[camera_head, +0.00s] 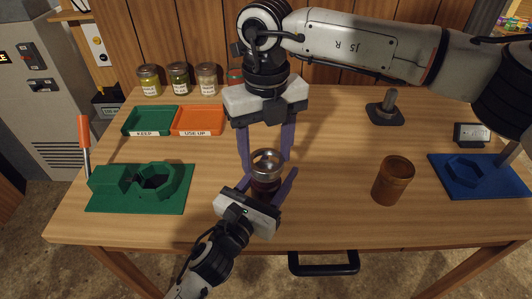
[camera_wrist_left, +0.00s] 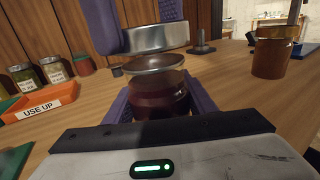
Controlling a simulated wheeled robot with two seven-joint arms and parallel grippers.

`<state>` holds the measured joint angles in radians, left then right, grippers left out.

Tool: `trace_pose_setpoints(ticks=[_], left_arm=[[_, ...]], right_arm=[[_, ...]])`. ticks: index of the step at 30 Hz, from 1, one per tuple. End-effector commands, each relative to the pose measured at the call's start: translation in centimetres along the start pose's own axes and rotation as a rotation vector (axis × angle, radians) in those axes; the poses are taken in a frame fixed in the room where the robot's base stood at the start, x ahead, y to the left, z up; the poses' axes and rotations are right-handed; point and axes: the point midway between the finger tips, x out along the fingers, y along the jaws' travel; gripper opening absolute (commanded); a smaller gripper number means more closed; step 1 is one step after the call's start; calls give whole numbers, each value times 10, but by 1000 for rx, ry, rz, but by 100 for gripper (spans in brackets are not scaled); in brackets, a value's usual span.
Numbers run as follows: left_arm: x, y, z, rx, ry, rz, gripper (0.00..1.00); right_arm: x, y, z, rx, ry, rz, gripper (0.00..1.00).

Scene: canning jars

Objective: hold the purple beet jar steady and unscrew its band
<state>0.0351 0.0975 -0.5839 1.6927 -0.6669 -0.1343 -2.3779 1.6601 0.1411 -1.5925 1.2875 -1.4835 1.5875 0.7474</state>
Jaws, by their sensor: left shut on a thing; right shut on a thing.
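The beet jar (camera_head: 264,189) stands upright on the wooden table, dark purple-red in the left wrist view (camera_wrist_left: 156,100). My left gripper (camera_head: 266,187) is shut on the jar's body, one finger on each side. The silver band (camera_wrist_left: 156,38) is between the fingers of my right gripper (camera_head: 267,160), which reaches down from above and is shut on it. The band is above the jar, with a visible gap in the left wrist view. A flat silver lid (camera_wrist_left: 154,64) sits on the jar's mouth. The jar's lower part is partly hidden by my left gripper.
A green fixture (camera_head: 110,195) is at left, with green KEEP (camera_head: 150,121) and orange USE UP (camera_head: 199,120) trays behind. Several small jars (camera_head: 178,79) line the back.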

Motion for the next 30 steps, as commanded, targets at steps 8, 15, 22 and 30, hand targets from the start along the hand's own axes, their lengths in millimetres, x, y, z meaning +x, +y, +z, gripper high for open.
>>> trace_pose_setpoints(ticks=[8, 15, 22, 30], left_arm=[[0, 0, 0, 1, 1, 1, 24], [0, 0, 0, 1, 1, 1, 24], [0, 0, 0, 1, 1, 1, 24], [0, 0, 0, 1, 1, 1, 24]], right_arm=[[-4, 0, 0, 0, -2, 0, 27], [-32, 0, 1, 0, -3, 0, 27], [-40, 0, 0, 0, 0, 1, 27], [-31, -22, -6, 17, 5, 7, 27]])
